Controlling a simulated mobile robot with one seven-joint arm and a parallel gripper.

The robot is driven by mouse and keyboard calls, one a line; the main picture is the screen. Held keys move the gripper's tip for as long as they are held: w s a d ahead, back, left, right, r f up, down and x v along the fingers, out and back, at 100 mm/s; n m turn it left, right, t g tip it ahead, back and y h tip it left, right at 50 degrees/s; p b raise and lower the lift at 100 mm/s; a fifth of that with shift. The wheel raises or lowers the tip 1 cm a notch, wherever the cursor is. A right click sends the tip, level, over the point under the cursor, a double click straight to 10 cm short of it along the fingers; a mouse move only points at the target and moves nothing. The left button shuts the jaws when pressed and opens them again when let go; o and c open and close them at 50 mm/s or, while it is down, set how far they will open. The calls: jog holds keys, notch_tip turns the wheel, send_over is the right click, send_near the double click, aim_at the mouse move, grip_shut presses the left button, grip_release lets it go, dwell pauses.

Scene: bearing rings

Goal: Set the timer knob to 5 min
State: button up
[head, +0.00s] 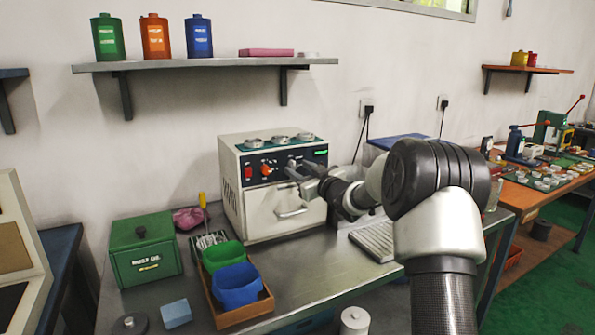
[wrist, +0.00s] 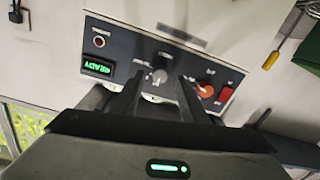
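The oven-like box (head: 283,200) stands on the metal bench with a dark control panel on its front. In the wrist view the panel appears upside down. A grey knob (wrist: 159,75) lies between my fingertips, and an orange knob (wrist: 204,90) sits to its right. The orange knob also shows in the head view (head: 266,169). The dial markings are too small to read, so the timer setting cannot be told. My gripper (wrist: 159,82) is open, with its fingers on either side of the grey knob and gaps visible. In the head view my gripper (head: 297,170) is at the panel.
A red switch (wrist: 225,95) is beside the orange knob, and a green display (wrist: 97,67) is on the other side. Metal rings (head: 280,139) lie on top of the box. A green box (head: 146,262) and a blue bin (head: 236,286) stand on the bench at left.

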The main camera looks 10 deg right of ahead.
jog(key=shift+w+a, duration=0.2)
jog(key=shift+w, duration=0.5)
grip_shut()
